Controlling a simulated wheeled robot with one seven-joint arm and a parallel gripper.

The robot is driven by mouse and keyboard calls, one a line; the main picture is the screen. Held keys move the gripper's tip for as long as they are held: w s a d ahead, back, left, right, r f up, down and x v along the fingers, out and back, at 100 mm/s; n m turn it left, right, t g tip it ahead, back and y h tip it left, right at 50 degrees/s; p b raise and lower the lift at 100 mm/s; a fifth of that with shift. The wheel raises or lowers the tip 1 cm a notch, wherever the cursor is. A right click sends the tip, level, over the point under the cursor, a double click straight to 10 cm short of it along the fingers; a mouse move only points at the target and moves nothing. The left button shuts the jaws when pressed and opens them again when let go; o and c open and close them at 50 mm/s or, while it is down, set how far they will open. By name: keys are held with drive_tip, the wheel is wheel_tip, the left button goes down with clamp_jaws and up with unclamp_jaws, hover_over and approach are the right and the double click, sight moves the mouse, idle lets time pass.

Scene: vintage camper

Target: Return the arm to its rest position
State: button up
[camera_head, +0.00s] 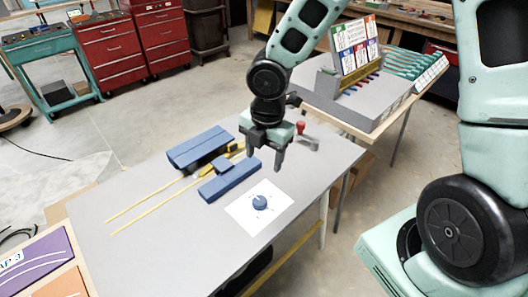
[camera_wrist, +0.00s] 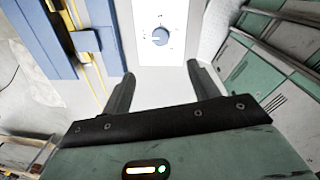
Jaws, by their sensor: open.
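My gripper (camera_head: 266,158) is open and empty above the grey table (camera_head: 130,180) in the head view. In the wrist view its two fingers (camera_wrist: 160,85) stand apart with nothing between them. A white plate with a blue knob (camera_head: 260,202) lies on the table in front of the gripper; the knob also shows in the wrist view (camera_wrist: 160,36), beyond the fingertips. My arm reaches in from the top of the head view and bends down at the wrist.
Blue blocks (camera_head: 200,147) and yellow rails (camera_head: 150,205) lie on the table left of the gripper. A small lever with a red knob (camera_head: 300,128) stands close behind it. A second table (camera_head: 385,115) with a card rack (camera_head: 355,48) is at the back right. Red cabinets (camera_head: 107,45) stand far left.

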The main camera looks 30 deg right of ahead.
idle(0.4)
drive_tip(key=s+a+r+m+b, duration=0.2)
drive_tip(key=s+a+m, duration=0.1)
drive_tip(key=s+m, duration=0.5)
drive_tip(key=s+a+r+m+b, duration=0.3)
drive_tip(key=s+m, duration=0.5)
drive_tip(key=s, duration=0.3)
drive_tip(key=shift+a+g, duration=0.3)
drive_tip(key=shift+a, duration=0.25)
